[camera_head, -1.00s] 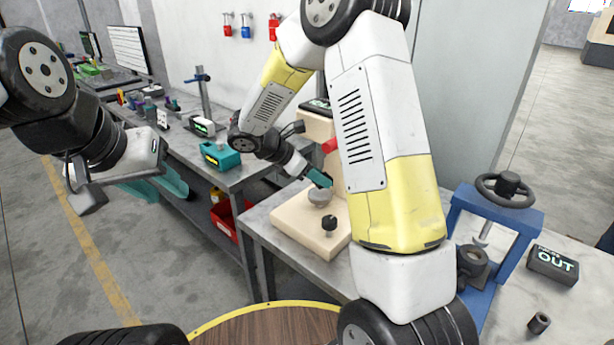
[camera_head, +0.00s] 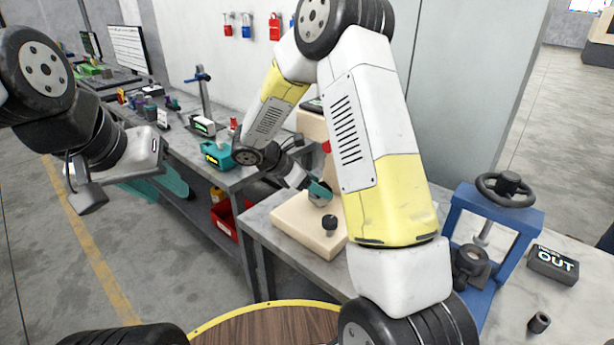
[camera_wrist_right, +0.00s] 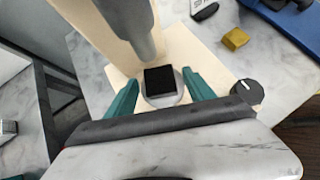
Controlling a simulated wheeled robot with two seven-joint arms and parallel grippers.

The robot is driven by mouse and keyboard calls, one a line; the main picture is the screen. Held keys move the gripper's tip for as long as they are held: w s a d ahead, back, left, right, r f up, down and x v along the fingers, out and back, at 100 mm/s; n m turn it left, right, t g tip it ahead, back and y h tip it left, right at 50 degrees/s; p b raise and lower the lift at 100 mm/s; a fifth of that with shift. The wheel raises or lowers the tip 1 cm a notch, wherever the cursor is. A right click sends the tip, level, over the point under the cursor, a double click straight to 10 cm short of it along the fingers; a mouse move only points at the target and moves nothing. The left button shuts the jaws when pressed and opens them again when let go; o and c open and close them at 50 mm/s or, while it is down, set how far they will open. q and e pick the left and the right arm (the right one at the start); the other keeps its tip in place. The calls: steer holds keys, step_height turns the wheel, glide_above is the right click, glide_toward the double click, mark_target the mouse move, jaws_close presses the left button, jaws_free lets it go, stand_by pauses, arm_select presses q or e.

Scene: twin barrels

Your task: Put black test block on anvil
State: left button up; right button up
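The black test block (camera_wrist_right: 159,79) lies on the round grey anvil (camera_wrist_right: 163,100) in the right wrist view, under the grey spindle (camera_wrist_right: 130,22) of the cream tester. My right gripper (camera_wrist_right: 160,80) is open, with one teal finger on each side of the block and a visible gap to each. In the head view, my right gripper (camera_head: 319,188) is low over the anvil (camera_head: 318,201), and the block cannot be made out there. My left gripper (camera_head: 160,187) is open and empty at the left, away from the tester.
The tester's cream base (camera_head: 300,228) carries a dark knob (camera_head: 329,224). A blue press (camera_head: 495,235) and a black OUT box (camera_head: 553,263) stand to its right. A yellow block (camera_wrist_right: 235,39) lies beside the base. A teal device (camera_head: 217,154) sits on the left bench.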

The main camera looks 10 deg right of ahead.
steer(key=shift+a+r, duration=0.1)
steer(key=shift+r, duration=0.15)
steer(key=v, duration=1.1)
steer(key=shift+a+r, duration=0.25)
steer(key=shift+a, duration=0.05)
steer(key=shift+s, duration=0.1)
